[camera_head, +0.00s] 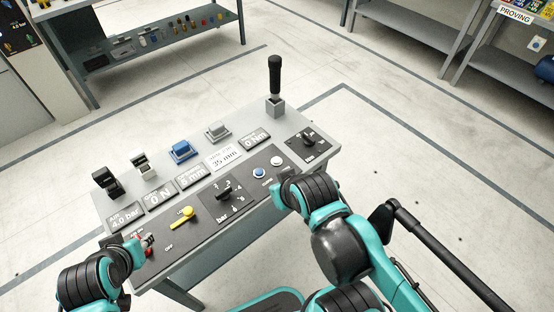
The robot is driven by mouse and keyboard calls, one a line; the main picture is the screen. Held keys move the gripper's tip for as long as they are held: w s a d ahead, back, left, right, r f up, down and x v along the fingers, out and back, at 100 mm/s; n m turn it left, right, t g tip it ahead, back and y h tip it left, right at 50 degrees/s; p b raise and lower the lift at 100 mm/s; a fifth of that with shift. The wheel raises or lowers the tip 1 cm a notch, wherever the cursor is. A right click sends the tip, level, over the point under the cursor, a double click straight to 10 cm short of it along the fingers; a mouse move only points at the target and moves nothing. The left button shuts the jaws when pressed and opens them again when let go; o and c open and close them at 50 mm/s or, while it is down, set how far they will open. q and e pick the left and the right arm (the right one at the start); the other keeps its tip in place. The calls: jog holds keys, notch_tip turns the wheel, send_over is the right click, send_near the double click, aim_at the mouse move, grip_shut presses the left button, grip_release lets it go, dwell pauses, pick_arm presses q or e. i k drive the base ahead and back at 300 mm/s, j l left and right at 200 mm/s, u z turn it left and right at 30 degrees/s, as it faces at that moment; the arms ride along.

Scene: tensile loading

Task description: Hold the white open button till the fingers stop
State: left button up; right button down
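The white button (276,161) sits on the dark front panel of the console, right of a blue button (259,173). The small labels under both are too small to read. My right gripper (279,194) is at the panel's front edge, just below the two buttons and apart from the white one. Its fingers are mostly hidden by my own wrist. My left gripper (136,246) is at the panel's left end, close to a small red control (148,240). Whether it touches that control cannot be told, and its fingers are not clear.
The console (235,140) carries a yellow lever (183,216), a black rotary knob (225,190), another knob (309,138), several rocker switches and readouts, and a tall black-handled lever (275,78). Shelves stand at the back left (160,50) and back right. The floor around is clear.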

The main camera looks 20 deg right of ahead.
aim_at(276, 160)
jog(key=i+j+z, duration=0.1)
jog(key=z, duration=0.35)
jog(key=j+z, duration=0.4)
jog(key=i+j+z, duration=0.1)
jog(key=z, duration=0.35)
jog(key=j, duration=0.1)
